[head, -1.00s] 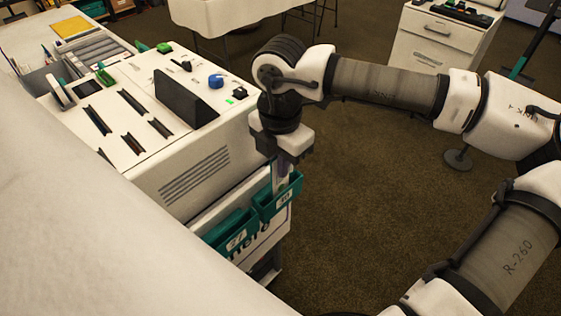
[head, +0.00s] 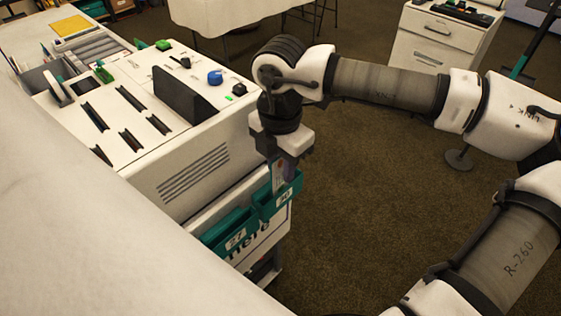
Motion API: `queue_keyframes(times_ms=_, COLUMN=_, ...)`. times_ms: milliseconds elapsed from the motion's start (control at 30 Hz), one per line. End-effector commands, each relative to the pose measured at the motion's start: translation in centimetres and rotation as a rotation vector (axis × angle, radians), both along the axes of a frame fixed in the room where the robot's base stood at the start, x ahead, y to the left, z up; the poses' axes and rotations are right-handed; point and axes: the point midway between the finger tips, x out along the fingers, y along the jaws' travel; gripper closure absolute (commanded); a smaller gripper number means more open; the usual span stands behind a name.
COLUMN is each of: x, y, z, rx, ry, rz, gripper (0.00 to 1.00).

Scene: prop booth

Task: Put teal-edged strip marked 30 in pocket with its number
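My gripper (head: 284,160) is at the front corner of the white console, pointing down, just above the right-hand teal pocket (head: 266,207). That pocket's label seems to read 30. A pale strip (head: 280,174) with a reddish mark stands upright between my fingers and the pocket mouth. My fingers appear shut on its upper part. The strip's lower end is hidden behind the pocket's front wall, and its number and teal edge cannot be made out. A second teal pocket (head: 222,240), labelled 27, is to the left and looks empty.
The white console (head: 150,170) has dark slots, a black upright panel (head: 183,97) and a blue knob (head: 215,78) on top. A pale surface (head: 80,230) fills the lower left. A white drawer cabinet (head: 440,40) stands at the back right.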

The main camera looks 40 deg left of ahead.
Motion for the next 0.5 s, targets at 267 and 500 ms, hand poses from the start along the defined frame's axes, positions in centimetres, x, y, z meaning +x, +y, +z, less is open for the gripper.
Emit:
queue_keyframes(times_ms=267, x=0.1, y=0.0, z=1.1, rx=0.0, ry=-0.002, rz=-0.002, gripper=0.72)
queue_keyframes(times_ms=500, x=0.1, y=0.0, z=6.0, rx=0.002, ry=-0.005, rz=-0.003, gripper=0.72)
